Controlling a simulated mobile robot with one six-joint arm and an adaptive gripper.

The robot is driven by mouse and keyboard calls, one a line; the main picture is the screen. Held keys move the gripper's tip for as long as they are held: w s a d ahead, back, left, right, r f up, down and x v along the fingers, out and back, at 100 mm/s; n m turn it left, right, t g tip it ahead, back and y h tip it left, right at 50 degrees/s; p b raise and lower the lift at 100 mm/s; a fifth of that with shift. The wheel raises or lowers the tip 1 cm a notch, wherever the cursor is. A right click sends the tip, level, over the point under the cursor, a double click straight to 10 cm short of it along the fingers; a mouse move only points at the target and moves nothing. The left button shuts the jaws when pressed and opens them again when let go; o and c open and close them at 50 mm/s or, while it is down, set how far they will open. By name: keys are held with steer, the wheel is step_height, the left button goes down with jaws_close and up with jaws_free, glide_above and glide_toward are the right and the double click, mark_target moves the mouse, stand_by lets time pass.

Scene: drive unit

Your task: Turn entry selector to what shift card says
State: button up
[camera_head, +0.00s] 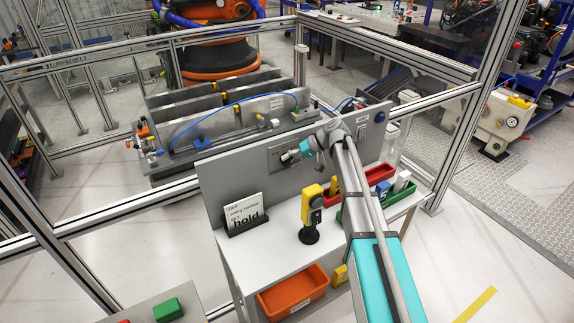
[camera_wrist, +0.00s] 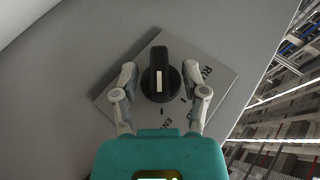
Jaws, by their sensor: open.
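The shift card (camera_head: 243,214) stands in a dark holder at the left of the grey bench; its large bottom word reads "hold", with smaller lines above. The entry selector is a black knob (camera_wrist: 160,80) with a white pointer line, upright in the wrist view. Its square grey plate (camera_wrist: 222,80) is tilted there; "RUN" shows at the right and letters like "EN" below, other labels are hidden. My gripper (camera_wrist: 161,72) is open, one finger either side of the knob with visible gaps.
A yellow-and-black handheld device (camera_head: 311,208) stands on the bench in front of the panel. Red (camera_head: 378,174) and green (camera_head: 402,196) bins sit to the right, near my arm. An orange bin (camera_head: 293,292) is below. A fence surrounds the machinery behind.

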steer(key=shift+a+f, duration=0.15)
steer(key=shift+a, duration=0.05)
